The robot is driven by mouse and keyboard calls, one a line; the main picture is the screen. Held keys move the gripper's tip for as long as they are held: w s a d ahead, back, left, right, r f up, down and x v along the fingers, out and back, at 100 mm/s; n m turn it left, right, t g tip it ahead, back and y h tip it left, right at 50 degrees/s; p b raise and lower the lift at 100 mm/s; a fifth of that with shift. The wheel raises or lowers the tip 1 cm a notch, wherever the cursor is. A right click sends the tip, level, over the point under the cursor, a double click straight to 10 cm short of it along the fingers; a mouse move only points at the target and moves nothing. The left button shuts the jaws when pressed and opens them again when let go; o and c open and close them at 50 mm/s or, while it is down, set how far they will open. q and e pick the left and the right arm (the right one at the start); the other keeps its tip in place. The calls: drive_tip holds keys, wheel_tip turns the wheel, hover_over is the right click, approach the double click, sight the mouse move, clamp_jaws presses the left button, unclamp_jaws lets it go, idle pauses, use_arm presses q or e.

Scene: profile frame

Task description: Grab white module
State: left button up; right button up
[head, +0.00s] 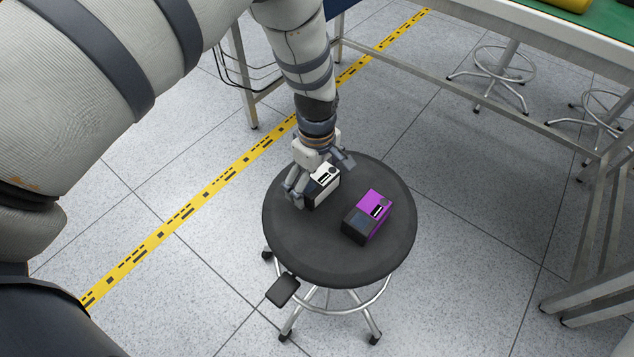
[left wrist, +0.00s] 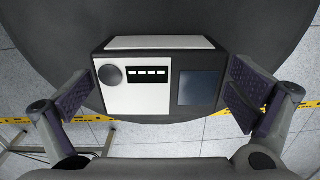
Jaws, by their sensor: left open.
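The white module (head: 325,181), a small box with a white face and dark body, sits on the round dark stool seat (head: 300,255). In the left wrist view the white module (left wrist: 160,84) shows a round knob, a small slotted panel and a dark square. My left gripper (head: 319,177) is open at the module. In the left wrist view the fingers of the left gripper (left wrist: 160,98) stand apart on either side of it, with a gap at each side. My right gripper is not in view.
A purple and black module (head: 371,214) sits on the stool to the right of the white one. A workbench with a green top (head: 560,25) stands at the upper right. Other stools (head: 497,65) are under it. Yellow tape (head: 190,205) crosses the tiled floor.

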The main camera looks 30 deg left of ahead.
sight(317, 176)
use_arm(q)
drive_tip(key=c, duration=1.2)
drive_tip(key=shift+r, duration=0.1)
wheel_tip(317, 176, up, 3)
drive_tip(key=shift+w+r+p, duration=0.1)
drive_tip(key=shift+r+p, duration=0.05)
drive_tip(key=shift+p, duration=0.2)
drive_tip(key=s+r+p, duration=0.1)
drive_tip(key=s+r, duration=0.2)
drive_tip(key=s, duration=0.1)
drive_tip(key=s+r+p, duration=0.1)
drive_tip(key=s+r, duration=0.2)
drive_tip(key=s, duration=0.2)
drive_tip(key=s+d+r+p, duration=0.1)
drive_tip(key=s+r, duration=0.2)
drive_tip(key=s, duration=0.2)
drive_tip(key=shift+s+r+p, duration=0.1)
drive_tip(key=shift+r+p, duration=0.25)
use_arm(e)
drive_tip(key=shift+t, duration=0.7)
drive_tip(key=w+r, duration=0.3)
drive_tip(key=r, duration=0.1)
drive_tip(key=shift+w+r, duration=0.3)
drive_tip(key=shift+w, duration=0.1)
